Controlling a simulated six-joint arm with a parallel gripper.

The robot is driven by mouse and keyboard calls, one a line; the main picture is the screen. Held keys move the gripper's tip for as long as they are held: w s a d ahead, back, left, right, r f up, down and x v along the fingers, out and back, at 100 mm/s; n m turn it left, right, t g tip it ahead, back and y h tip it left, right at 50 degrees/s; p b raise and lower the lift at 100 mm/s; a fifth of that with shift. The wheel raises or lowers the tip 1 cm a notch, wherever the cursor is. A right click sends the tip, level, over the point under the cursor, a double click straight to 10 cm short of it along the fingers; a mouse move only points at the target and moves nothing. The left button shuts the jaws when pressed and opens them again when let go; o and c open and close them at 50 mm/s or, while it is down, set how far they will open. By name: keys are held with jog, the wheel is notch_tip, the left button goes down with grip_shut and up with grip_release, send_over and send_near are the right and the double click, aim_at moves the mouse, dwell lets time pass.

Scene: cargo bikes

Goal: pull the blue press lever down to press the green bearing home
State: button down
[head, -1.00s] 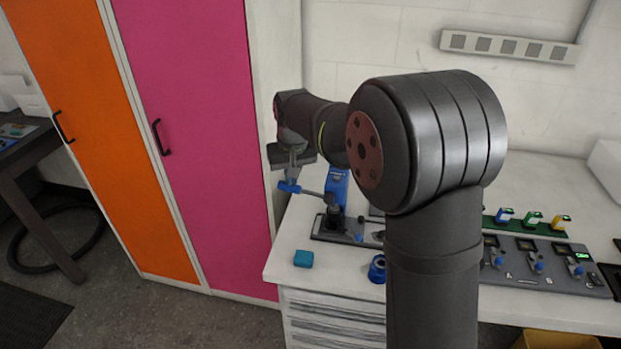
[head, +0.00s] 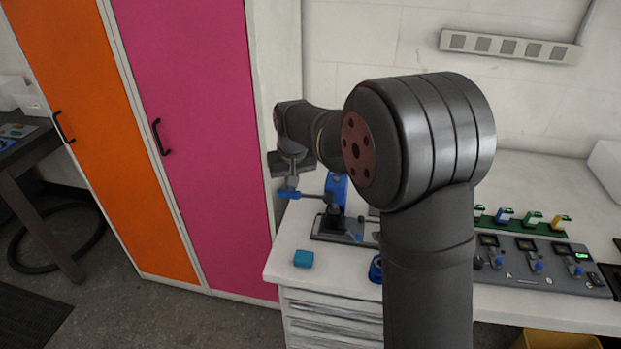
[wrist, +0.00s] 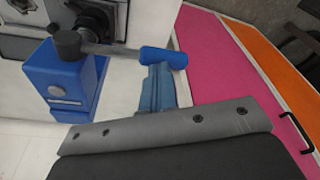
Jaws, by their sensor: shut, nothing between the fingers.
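The blue press (head: 337,187) stands on a dark base plate at the left end of the workbench. Its lever has a blue handle (head: 289,194) that points left from a dark pivot, close to level. In the wrist view the lever handle (wrist: 163,57) lies across the tip of my gripper (wrist: 158,72). The fingers are shut with nothing between them and appear at or just touching the handle; exact contact is hard to tell. In the head view my gripper (head: 291,180) is just above the handle. I cannot make out the green bearing.
A teal block (head: 303,259) and a blue ring-shaped part (head: 376,270) lie on the front of the workbench (head: 335,277). A grey control panel (head: 535,265) is on the right. Pink (head: 205,130) and orange (head: 85,120) cabinet doors stand to the left.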

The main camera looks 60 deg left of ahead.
jog(key=shift+d+f, duration=0.2)
jog(key=shift+f, duration=0.4)
jog(key=shift+d+f, duration=0.2)
jog(key=shift+f, duration=0.45)
jog(key=shift+w+f, duration=0.15)
dwell(0.4)
jog(key=shift+w+a+r, duration=0.1)
jog(key=shift+r, duration=1.1)
jog(key=a+v, duration=0.2)
jog(key=v, duration=0.8)
jog(key=shift+a+r, duration=0.2)
jog(key=shift+r, duration=0.4)
jog(key=shift+w, duration=0.15)
dwell(0.7)
